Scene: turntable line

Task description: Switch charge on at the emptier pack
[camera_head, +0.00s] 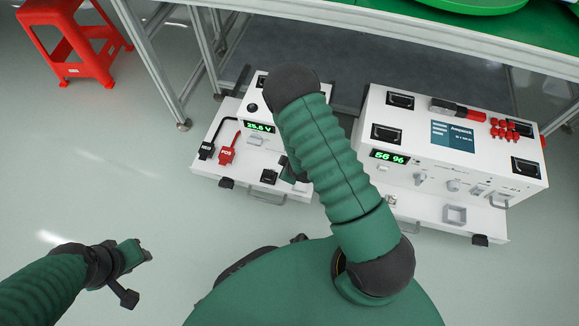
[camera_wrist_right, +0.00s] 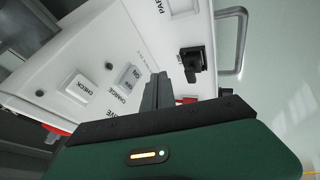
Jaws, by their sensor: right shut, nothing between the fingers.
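Two white packs stand side by side. The left pack (camera_head: 262,163) has a green display (camera_head: 259,127) that seems to read 25.6 V. The right pack (camera_head: 432,155) has a display (camera_head: 390,156) reading 56 %. My right arm crosses the left pack and hides part of its front; its gripper (camera_head: 290,172) is mostly hidden there. In the right wrist view my right gripper (camera_wrist_right: 160,88) is shut and empty, its tips near a CHARGE switch (camera_wrist_right: 129,77) marked ON. Contact and switch position are unclear. My left gripper (camera_head: 138,252) is over bare floor; its jaws are unclear.
A white CHECK button (camera_wrist_right: 77,88) and a black connector (camera_wrist_right: 192,62) flank the switch. Red and black leads (camera_head: 226,154) lie on the left pack. A metal-framed bench (camera_head: 440,38) stands behind; a red stool (camera_head: 75,45) is far left.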

